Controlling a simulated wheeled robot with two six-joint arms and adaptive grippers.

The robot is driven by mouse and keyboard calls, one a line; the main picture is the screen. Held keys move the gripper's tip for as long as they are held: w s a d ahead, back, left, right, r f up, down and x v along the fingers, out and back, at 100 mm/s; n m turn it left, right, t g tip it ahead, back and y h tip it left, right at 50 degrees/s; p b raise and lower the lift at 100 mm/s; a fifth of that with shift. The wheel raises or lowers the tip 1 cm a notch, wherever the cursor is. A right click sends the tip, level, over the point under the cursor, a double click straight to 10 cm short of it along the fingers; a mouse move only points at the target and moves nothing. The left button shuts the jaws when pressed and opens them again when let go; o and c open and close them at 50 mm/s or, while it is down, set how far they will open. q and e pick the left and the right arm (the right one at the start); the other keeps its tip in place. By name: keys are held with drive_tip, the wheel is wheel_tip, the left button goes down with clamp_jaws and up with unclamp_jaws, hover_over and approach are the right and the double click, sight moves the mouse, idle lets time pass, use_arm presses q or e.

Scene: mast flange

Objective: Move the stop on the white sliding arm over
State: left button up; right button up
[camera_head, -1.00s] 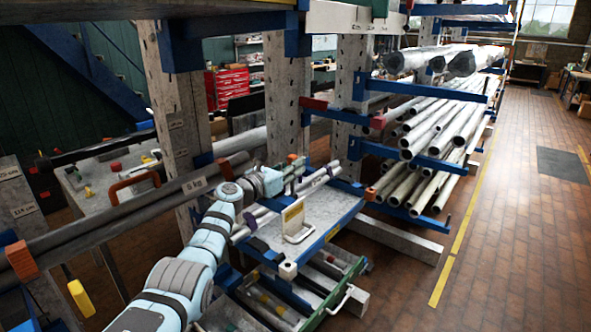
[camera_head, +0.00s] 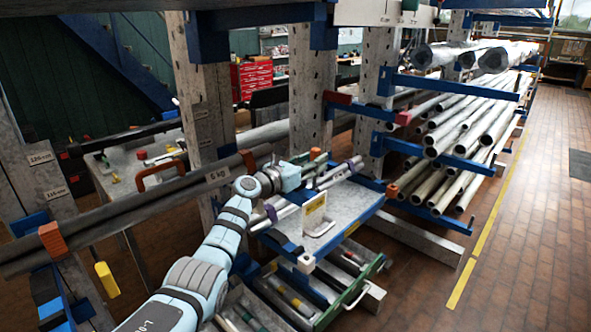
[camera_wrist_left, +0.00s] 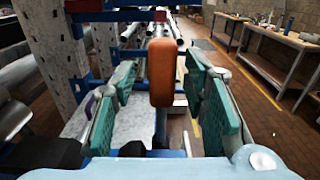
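An orange upright stop (camera_wrist_left: 161,72) stands between the two green-padded fingers of my left gripper (camera_wrist_left: 162,100) in the left wrist view. The fingers are open, with a gap to the stop on each side. A narrow blue support shows below the stop; its full length is hidden. In the head view, the left gripper (camera_head: 303,168) is beside an orange stop (camera_head: 315,153) above the small shelf, its fingers partly hidden by the wrist. I cannot clearly pick out a white sliding arm. My right gripper is not in view.
Grey bars and pipes (camera_head: 262,222) lie beside the wrist. Below is a grey shelf (camera_head: 350,205) with a white bracket (camera_head: 318,222), over an open drawer (camera_head: 350,300). A pipe rack (camera_head: 450,130) stands to the right, then open brick floor (camera_head: 530,230).

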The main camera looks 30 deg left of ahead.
use_arm(q)
drive_tip(key=v, duration=1)
drive_tip(key=shift+s+a, duration=0.15)
drive_tip(key=shift+s, duration=0.2)
drive_tip(key=shift+w, duration=0.1)
